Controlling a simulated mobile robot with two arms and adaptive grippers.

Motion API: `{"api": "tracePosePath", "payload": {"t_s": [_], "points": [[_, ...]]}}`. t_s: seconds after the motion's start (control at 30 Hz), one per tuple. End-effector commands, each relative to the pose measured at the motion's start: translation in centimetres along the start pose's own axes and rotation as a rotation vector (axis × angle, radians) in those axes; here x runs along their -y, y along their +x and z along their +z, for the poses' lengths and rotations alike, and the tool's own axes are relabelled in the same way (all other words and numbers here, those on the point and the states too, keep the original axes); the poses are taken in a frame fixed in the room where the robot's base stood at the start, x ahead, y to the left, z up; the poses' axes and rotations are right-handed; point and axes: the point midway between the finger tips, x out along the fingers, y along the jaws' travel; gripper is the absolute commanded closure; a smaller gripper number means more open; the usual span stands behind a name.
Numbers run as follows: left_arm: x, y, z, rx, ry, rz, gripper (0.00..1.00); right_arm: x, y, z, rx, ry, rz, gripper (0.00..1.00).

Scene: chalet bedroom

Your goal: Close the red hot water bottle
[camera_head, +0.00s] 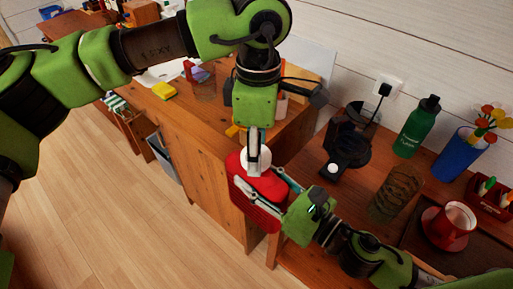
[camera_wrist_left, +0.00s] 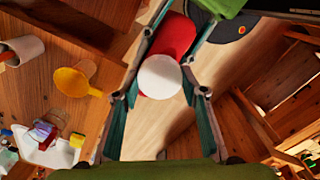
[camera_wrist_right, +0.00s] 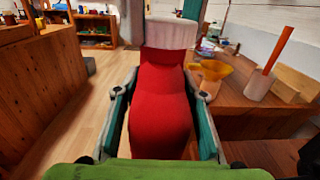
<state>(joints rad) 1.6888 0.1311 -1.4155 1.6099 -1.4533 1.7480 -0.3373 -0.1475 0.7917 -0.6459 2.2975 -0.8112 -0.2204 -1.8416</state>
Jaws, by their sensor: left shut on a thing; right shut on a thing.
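The red hot water bottle (camera_head: 262,205) is held in the air beside the wooden desks, its white cap (camera_head: 257,162) at the top end. My right gripper (camera_head: 265,192) is shut across the red body; the right wrist view shows the red body (camera_wrist_right: 160,115) between both fingers. My left gripper (camera_head: 255,142) comes down from above and is shut on the white cap, which shows between its fingers in the left wrist view (camera_wrist_left: 160,77). The cap is at the bottle's mouth, but I cannot tell how tightly it sits. The neck is hidden.
A yellow funnel (camera_wrist_left: 75,80) stands on the desk close by. On the right desk are a black coffee maker (camera_head: 348,145), a green bottle (camera_head: 415,130), a brown glass (camera_head: 397,195), a blue vase (camera_head: 458,153) and a red cup (camera_head: 452,225). The floor (camera_head: 130,225) at left is clear.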

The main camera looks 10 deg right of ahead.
Motion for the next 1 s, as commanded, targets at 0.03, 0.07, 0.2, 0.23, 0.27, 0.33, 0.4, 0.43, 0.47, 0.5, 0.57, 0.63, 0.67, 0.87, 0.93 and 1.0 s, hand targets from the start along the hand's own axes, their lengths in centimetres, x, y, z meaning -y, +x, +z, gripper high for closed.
{"api": "tracePosePath", "payload": {"t_s": [0.03,0.07,0.2,0.23,0.27,0.33,0.4,0.43,0.47,0.5,0.57,0.63,0.67,0.87,0.93,1.0], "points": [[-0.25,-0.02,-0.21,-0.004,0.08,0.006,0.86,-0.25,0.0,0.34,0.007,-0.002,0.007,1.0],[-0.25,-0.02,-0.21,-0.004,0.135,0.006,0.86,-0.25,0.0,0.34,0.007,-0.002,0.007,1.0],[-0.27,-0.01,-0.22,-0.006,0.39,0.007,0.86,-0.28,-0.01,0.35,0.007,-0.002,0.007,1.0],[-0.27,-0.01,-0.22,-0.006,0.445,0.007,0.86,-0.28,-0.01,0.35,0.007,-0.002,0.008,1.0],[-0.27,-0.01,-0.22,-0.006,0.499,0.008,0.86,-0.29,-0.01,0.35,0.007,-0.002,0.008,1.0],[-0.27,-0.01,-0.23,-0.007,0.626,0.008,0.86,-0.31,-0.01,0.35,0.007,-0.002,0.008,1.0],[-0.26,0.0,-0.23,-0.008,0.752,0.008,0.86,-0.32,-0.02,0.35,0.007,-0.002,0.008,1.0],[-0.26,0.0,-0.23,-0.008,0.803,0.008,0.86,-0.33,-0.02,0.35,0.007,-0.002,0.009,1.0],[-0.26,0.0,-0.23,-0.008,0.852,0.008,0.86,-0.33,-0.02,0.35,0.007,-0.002,0.009,1.0],[-0.25,0.01,-0.22,-0.008,0.911,0.008,0.86,-0.34,-0.02,0.35,0.007,-0.002,0.009,1.0],[-0.25,0.0,-0.22,-0.008,0.97,0.008,0.86,-0.35,-0.02,0.35,0.007,-0.003,0.009,1.0],[-0.26,0.0,-0.22,-0.008,0.962,0.008,0.86,-0.36,-0.02,0.36,0.007,-0.003,0.009,1.0],[-0.27,0.0,-0.22,-0.008,0.961,0.008,0.86,-0.37,-0.02,0.36,0.007,-0.003,0.01,1.0],[-0.19,0.0,-0.15,-0.006,0.961,0.007,0.41,-0.31,-0.01,0.34,0.007,-0.002,0.008,1.0],[-0.16,0.0,-0.12,-0.005,0.962,0.007,0.41,-0.25,0.0,0.32,0.006,-0.002,0.007,1.0],[-0.12,0.01,-0.09,-0.005,0.962,0.006,0.41,-0.21,0.0,0.31,0.006,-0.002,0.006,1.0]]}}
